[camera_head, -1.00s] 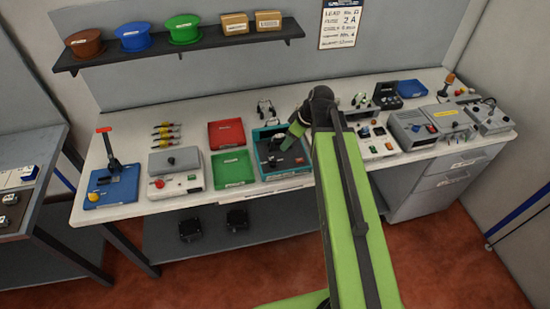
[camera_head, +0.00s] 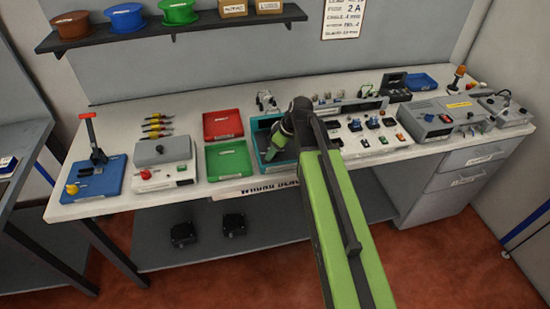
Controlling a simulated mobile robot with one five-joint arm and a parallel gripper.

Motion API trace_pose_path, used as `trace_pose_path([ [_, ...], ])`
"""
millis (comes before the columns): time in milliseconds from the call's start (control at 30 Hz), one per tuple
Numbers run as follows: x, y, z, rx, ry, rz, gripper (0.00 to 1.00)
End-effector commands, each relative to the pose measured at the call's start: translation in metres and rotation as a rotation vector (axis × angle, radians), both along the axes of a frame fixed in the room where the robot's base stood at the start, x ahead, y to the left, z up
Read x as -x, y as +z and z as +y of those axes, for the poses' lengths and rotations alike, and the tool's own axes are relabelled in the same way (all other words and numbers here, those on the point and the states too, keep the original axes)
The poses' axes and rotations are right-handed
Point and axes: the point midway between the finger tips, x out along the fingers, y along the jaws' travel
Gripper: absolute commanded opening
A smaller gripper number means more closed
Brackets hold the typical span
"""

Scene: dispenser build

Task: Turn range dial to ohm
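A white panel (camera_head: 392,147) with several dark knobs, blue and black, stands right of my arm on the bench. A grey instrument box (camera_head: 440,117) with a small display and a red button is further right. I cannot tell which knob is the range dial, and no ohm mark is readable. My gripper (camera_head: 272,155) is at the end of my green arm, pointing down over the teal tray (camera_head: 262,127). It is small and dark against the tray, so its fingers and any contact are unclear.
Red (camera_head: 222,125) and green (camera_head: 228,161) trays lie left of the teal one. A white box with a grey top (camera_head: 163,151) and a blue base with a red-handled lever (camera_head: 97,180) stand further left. A shelf (camera_head: 170,28) with spools hangs above.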

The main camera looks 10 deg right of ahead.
Motion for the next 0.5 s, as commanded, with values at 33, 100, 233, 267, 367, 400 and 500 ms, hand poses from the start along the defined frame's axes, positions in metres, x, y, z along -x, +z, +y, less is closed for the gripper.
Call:
trace_pose_path([
  [33,-0.0005,-0.0014,0.0003,0.000,0.000,0.000,0.53],
  [100,-0.0003,0.0000,0.0003,0.000,0.000,0.000,0.53],
  [233,-0.0003,0.0005,0.0000,0.000,-0.001,0.000,0.50],
  [267,-0.0002,0.0006,-0.0001,0.000,-0.001,0.000,0.46],
  [367,-0.0002,0.0005,-0.0002,0.000,-0.001,0.000,0.33],
  [400,-0.0001,0.0005,-0.0003,0.000,-0.001,0.000,0.28],
  [500,-0.0001,0.0005,-0.0004,0.000,-0.001,0.000,0.15],
])
